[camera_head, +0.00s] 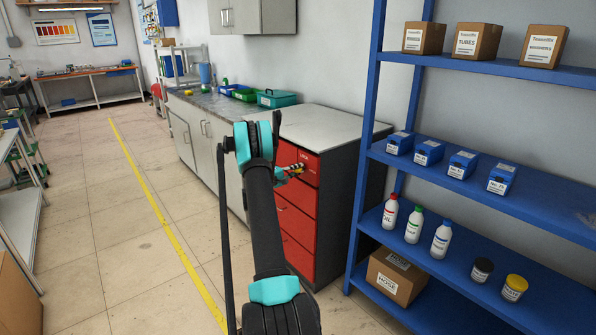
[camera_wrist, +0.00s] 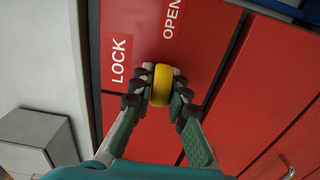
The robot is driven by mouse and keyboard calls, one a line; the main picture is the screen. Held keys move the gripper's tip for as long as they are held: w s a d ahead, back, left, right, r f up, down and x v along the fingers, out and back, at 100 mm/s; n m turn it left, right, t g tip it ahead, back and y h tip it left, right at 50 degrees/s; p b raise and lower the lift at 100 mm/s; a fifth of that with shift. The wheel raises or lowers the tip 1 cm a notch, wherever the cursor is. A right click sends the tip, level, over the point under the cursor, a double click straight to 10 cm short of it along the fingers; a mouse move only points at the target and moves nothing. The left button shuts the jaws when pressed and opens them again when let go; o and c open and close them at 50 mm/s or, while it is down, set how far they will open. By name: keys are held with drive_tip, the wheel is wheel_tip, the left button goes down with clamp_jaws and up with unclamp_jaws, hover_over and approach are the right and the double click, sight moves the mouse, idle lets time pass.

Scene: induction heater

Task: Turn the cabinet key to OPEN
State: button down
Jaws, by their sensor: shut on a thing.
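A red drawer cabinet (camera_head: 296,216) stands beyond my arm in the head view, and its red front (camera_wrist: 235,110) fills much of the wrist view. A yellow round-edged key (camera_wrist: 161,85) is on that front, below and between the white LOCK label (camera_wrist: 119,60) and the OPEN label (camera_wrist: 173,18). My gripper (camera_wrist: 160,92) is shut on the key, with a finger on each side of it. In the head view my gripper (camera_head: 294,169) is at the cabinet's upper front, partly hidden by my arm. The keyhole is hidden behind the key.
A blue shelf rack (camera_head: 480,190) with boxes, bins and bottles stands to the right of the cabinet. A grey-topped counter (camera_head: 225,105) with trays lies behind and left. The tiled floor (camera_head: 110,230) to the left is clear, with a yellow line.

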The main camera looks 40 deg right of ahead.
drive_tip(key=c, duration=1.5)
unclamp_jaws()
drive_tip(key=shift+c, duration=0.2)
drive_tip(key=shift+a, duration=0.1)
drive_tip(key=a, duration=1.2)
drive_tip(key=shift+s, duration=0.45)
